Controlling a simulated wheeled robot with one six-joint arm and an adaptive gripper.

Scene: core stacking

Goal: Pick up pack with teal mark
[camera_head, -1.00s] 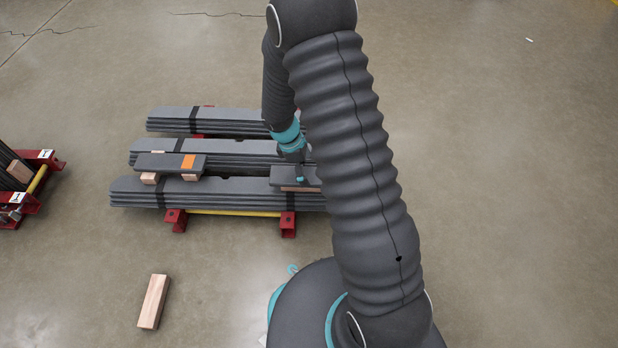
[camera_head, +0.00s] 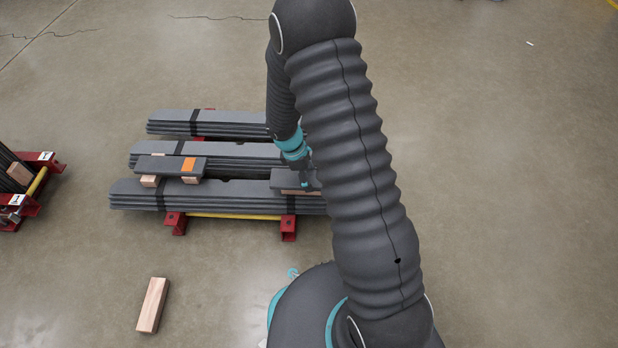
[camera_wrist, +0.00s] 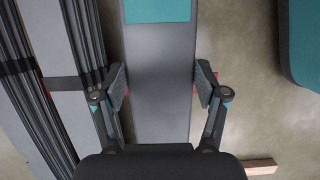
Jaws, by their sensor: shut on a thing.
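The pack with the teal mark is a flat dark grey slab (camera_wrist: 158,85) in the middle of the wrist view, with a teal patch (camera_wrist: 157,10) at the top edge. My gripper (camera_wrist: 161,82) has one finger on each long side of the slab and is shut on it. In the head view the near end of this pack (camera_head: 284,178) shows at the right of the stacks, with my gripper (camera_head: 309,181) over it. My arm hides the rest of the pack and its teal mark there.
Strapped stacks of long grey slabs (camera_head: 140,197) lie on a red and yellow rack (camera_head: 235,215). A pack with an orange mark (camera_head: 166,164) rests on wooden blocks at left. A loose wooden block (camera_head: 152,305) lies on the floor. Floor at right is clear.

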